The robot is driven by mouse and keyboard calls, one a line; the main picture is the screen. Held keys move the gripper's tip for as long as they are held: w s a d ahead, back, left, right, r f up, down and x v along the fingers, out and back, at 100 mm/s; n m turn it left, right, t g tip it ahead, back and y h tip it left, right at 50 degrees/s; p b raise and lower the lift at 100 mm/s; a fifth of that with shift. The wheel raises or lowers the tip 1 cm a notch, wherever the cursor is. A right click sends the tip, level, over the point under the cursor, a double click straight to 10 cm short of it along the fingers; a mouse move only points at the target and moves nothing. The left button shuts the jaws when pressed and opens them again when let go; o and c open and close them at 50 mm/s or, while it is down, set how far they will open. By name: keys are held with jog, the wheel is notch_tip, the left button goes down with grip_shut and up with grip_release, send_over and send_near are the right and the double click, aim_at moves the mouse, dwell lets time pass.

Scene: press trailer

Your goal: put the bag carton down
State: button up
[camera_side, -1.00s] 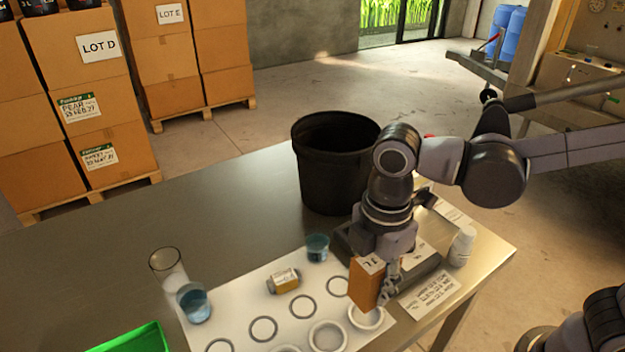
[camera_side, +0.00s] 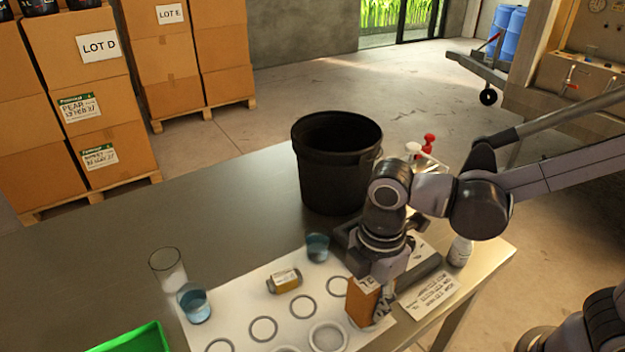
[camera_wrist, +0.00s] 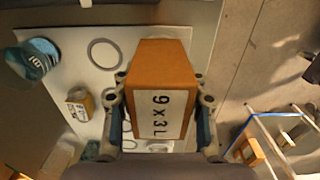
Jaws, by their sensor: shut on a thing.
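The bag carton (camera_side: 361,301) is a small orange-brown box with a white label, which reads "9 x 3L" in the wrist view (camera_wrist: 161,112). My gripper (camera_side: 380,306) is shut on it, with one finger on each side in the wrist view. It holds the carton roughly upright at the right part of the white sheet with printed rings (camera_side: 240,304). The carton is low over the sheet and hides the ring there. I cannot tell whether its bottom touches the sheet.
An amber jar (camera_side: 285,281) lies on the sheet. A white dish (camera_side: 327,337) is close by the carton. A black bucket (camera_side: 330,180), white bottle (camera_side: 460,251) and green tray (camera_side: 135,340) surround the area.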

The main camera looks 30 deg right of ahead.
jog(key=shift+f, duration=0.3)
jog(key=o, duration=1.3)
jog(key=shift+c, duration=0.2)
jog(key=shift+r, duration=0.1)
notch_tip(320, 180, up, 13)
jog(key=shift+f, duration=0.1)
jog(key=shift+w+d, duration=0.1)
jog(key=shift+d, duration=0.2)
jog(key=w+d+f+m+t, duration=0.1)
jog(key=d+f+m+t, duration=0.1)
jog(key=d+m, duration=0.4)
jog(key=d+f+m+t, duration=0.2)
jog(key=d+m, duration=0.4)
jog(key=w+d+f+m+t, duration=0.1)
jog(key=d+f+m+t, duration=0.1)
jog(key=d+m, duration=0.4)
jog(key=shift+w+d+f+t, duration=0.15)
jog(key=shift+w+d+t, duration=0.15)
jog(key=shift+t, duration=0.3)
jog(key=shift+a, duration=0.1)
